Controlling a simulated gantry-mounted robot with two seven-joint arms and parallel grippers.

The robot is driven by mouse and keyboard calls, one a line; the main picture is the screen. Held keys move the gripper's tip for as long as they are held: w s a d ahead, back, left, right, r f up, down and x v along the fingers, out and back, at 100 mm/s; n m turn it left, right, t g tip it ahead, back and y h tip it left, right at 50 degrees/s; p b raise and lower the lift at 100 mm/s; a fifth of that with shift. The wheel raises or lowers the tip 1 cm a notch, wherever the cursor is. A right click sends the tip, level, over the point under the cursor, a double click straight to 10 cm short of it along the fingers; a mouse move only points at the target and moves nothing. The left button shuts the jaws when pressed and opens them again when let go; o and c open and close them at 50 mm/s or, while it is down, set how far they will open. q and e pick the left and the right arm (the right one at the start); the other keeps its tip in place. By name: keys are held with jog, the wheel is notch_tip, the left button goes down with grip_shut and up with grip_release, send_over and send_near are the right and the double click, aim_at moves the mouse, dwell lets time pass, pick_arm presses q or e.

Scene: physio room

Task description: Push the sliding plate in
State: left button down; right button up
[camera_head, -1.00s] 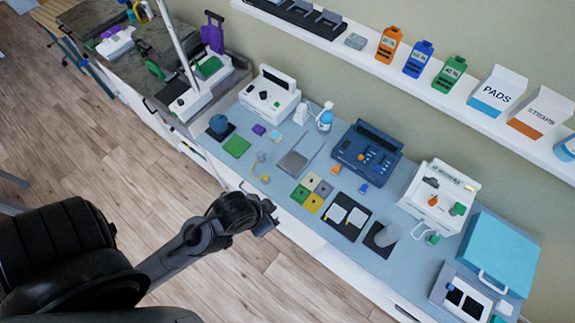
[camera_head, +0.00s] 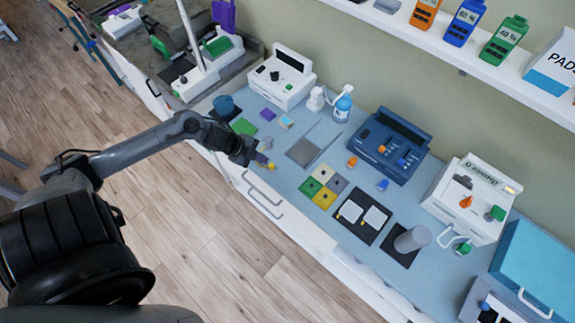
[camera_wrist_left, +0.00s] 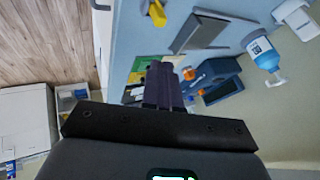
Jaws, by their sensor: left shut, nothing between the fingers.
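A flat grey plate (camera_head: 301,152), which looks like the sliding plate, lies on the blue counter (camera_head: 300,122) with a thin strip along its right side. It also shows in the left wrist view (camera_wrist_left: 199,32), near the top. My left gripper (camera_head: 267,162) is over the counter's front edge, left of the plate and apart from it. Its dark fingers (camera_wrist_left: 164,80) are shut and empty in the left wrist view. A small yellow piece (camera_head: 271,166) is by the fingertips in the head view. My right gripper is not in view.
Several coloured squares (camera_head: 325,199) lie in front of the plate. A blue console (camera_head: 383,148) stands to its right, a spray bottle (camera_head: 342,107) and a white device (camera_head: 281,80) behind. A drawer handle (camera_head: 264,196) is on the counter front. A shelf (camera_head: 450,55) runs along the wall.

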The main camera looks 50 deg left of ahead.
pick_arm(q)
jog(key=b, duration=0.1)
send_near(296, 164)
jog(key=d+f, duration=0.1)
jog(key=f, duration=0.1)
jog(key=s+d+f, duration=0.1)
jog(key=f, duration=0.1)
jog(key=shift+s+d, duration=0.1)
jog(key=shift+d, duration=0.05)
jog(key=w, duration=0.2)
jog(key=shift+w+a+r, duration=0.2)
jog(key=shift+w+a, duration=0.15)
jog(key=shift+w, duration=0.45)
